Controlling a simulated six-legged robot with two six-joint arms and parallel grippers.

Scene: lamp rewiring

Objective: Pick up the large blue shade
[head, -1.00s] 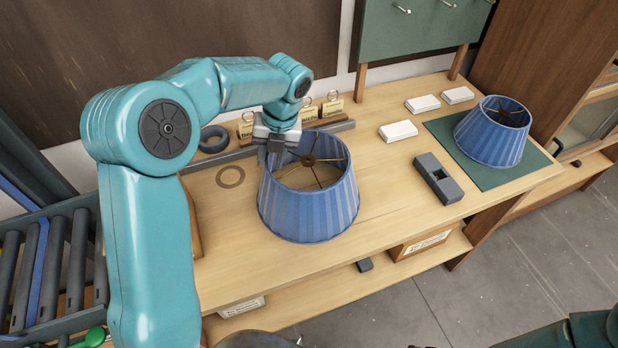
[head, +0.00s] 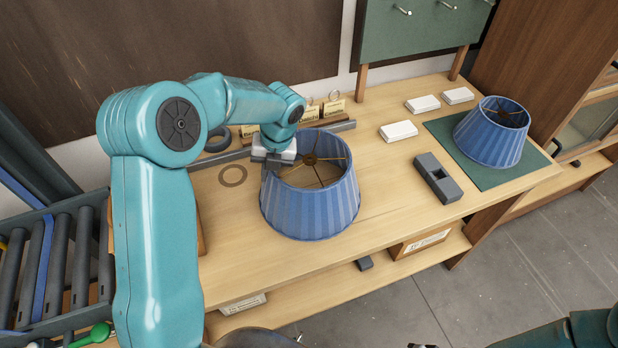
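The large blue shade (head: 310,212) stands upright on the wooden bench in the middle of the head view. It is pleated, with an open top and a brass spider fitting inside. My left gripper (head: 274,161) is at the upper left of its top rim, with the fingers pointing down. The fingertips are partly hidden at the rim, so I cannot tell whether they are open or closed on it. A second, smaller-looking blue shade (head: 490,140) stands on a green mat (head: 502,179) at the right. My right gripper does not show clearly; only part of that arm is at the lower right.
A dark grey block with a notch (head: 437,179) lies between the shades. Several white blocks (head: 398,131) lie behind it. A grey rail (head: 222,159) and tagged holders stand behind the large shade. The bench front is clear.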

